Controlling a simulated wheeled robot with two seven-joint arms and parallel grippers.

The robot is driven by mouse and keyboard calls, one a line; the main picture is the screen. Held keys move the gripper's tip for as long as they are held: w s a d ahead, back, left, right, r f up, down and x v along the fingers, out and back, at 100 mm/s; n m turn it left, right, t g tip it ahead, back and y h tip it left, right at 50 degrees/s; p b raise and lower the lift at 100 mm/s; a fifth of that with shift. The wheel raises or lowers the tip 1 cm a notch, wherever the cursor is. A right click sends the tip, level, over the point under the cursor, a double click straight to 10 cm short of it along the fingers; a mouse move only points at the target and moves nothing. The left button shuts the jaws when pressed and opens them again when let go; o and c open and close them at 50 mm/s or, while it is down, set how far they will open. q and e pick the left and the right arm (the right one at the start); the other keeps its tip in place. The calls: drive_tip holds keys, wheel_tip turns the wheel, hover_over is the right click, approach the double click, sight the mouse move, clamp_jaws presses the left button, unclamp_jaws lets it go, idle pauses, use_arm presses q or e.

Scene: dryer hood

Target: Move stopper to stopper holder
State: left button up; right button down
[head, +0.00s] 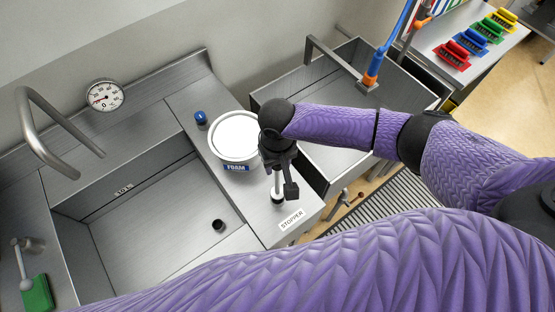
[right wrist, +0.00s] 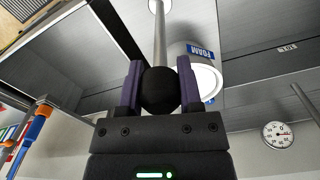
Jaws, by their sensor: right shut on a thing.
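My right gripper (head: 280,180) is over the steel ledge between the two basins, shut on the black ball knob (right wrist: 160,90) of the stopper. The stopper's thin metal rod (right wrist: 159,42) runs away from the knob to a pale round end (right wrist: 156,5) at the top of the right wrist view. I cannot tell whether the rod's end touches the ledge. My left gripper is out of view.
A white tub labelled FOAM (head: 236,137) stands close left of my right gripper. A blue knob (head: 200,118) sits behind it. The left basin (head: 150,235) has a dark round drain (head: 218,225). The right basin (head: 335,165) lies under my right arm. A dial gauge (head: 105,95) is at the back.

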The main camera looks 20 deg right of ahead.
sight(277, 180)
idle(0.6)
drive_tip(key=shift+p, duration=0.35)
idle(0.3)
drive_tip(key=shift+p, duration=0.35)
drive_tip(key=shift+f+b, duration=1.15)
drive_tip(key=shift+f, duration=0.6)
drive_tip(key=shift+c, duration=1)
unclamp_jaws()
